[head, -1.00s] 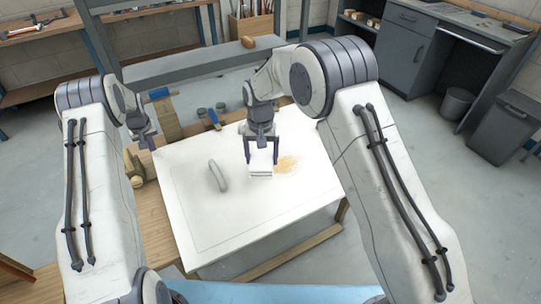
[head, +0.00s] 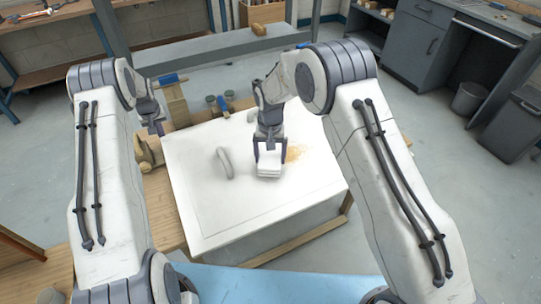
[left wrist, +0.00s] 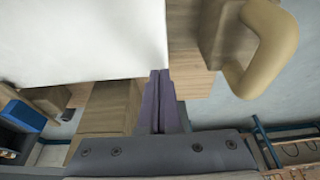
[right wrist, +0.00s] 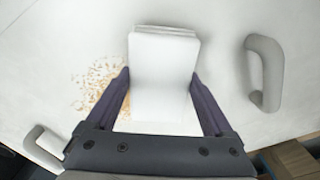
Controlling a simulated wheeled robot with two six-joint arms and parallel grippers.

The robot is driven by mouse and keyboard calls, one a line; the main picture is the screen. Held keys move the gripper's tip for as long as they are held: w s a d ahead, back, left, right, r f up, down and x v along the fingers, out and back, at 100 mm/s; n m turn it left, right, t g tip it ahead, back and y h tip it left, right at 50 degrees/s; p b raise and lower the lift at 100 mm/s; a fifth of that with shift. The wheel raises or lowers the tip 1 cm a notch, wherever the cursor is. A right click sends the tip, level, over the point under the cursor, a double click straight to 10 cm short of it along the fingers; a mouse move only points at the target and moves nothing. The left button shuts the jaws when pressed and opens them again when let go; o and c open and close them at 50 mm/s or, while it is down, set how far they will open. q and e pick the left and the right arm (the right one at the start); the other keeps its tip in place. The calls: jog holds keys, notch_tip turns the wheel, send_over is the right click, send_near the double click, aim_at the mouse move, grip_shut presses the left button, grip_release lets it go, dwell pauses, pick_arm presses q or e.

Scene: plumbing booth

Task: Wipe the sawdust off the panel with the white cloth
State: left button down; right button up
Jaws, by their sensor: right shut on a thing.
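The white panel (head: 220,205) lies flat, with a tan patch of sawdust (head: 297,153) right of its middle. My right gripper (head: 269,158) is shut on the folded white cloth (head: 268,172), which is at the panel, just left of the sawdust. The right wrist view shows the cloth (right wrist: 163,75) between the fingers and loose sawdust (right wrist: 98,85) to its left. Whether the cloth touches the panel is hard to tell. My left gripper (head: 156,126) is empty beside the panel's far left corner; its fingers (left wrist: 160,98) are together in the left wrist view.
A grey curved handle (head: 225,163) stands up from the panel, left of the cloth. A second handle (right wrist: 42,146) shows in the right wrist view. A wooden bench and a tan curved object (left wrist: 262,48) lie by the left gripper. The panel's near part is clear.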

aim_at(280, 152)
jog(key=shift+f, duration=1.05)
dwell(0.4)
jog(key=shift+w+d+r, duration=0.1)
jog(key=shift+w+d, duration=0.35)
jog(key=shift+d, duration=0.35)
jog(key=shift+w+d, duration=0.45)
jog(key=shift+d, duration=0.3)
jog(key=shift+w+d, duration=0.55)
jog(key=shift+d, duration=0.45)
jog(key=shift+w+d, duration=0.6)
jog(key=shift+d, duration=0.4)
jog(key=shift+w+d, duration=0.55)
jog(key=shift+d, duration=0.45)
jog(key=shift+w+d, duration=0.5)
jog(key=shift+d, duration=0.3)
jog(key=shift+w+d, duration=0.45)
jog(key=shift+d, duration=0.35)
jog(key=shift+w+d+f, duration=0.1)
jog(key=shift+w+d, duration=0.35)
jog(key=shift+d, duration=0.25)
jog(key=shift+w+d+f, duration=0.1)
jog(key=shift+w+d, duration=0.3)
jog(key=shift+d, duration=0.3)
jog(key=shift+w+a+r, duration=0.1)
jog(key=shift+w+a, duration=0.4)
jog(key=shift+w, duration=0.25)
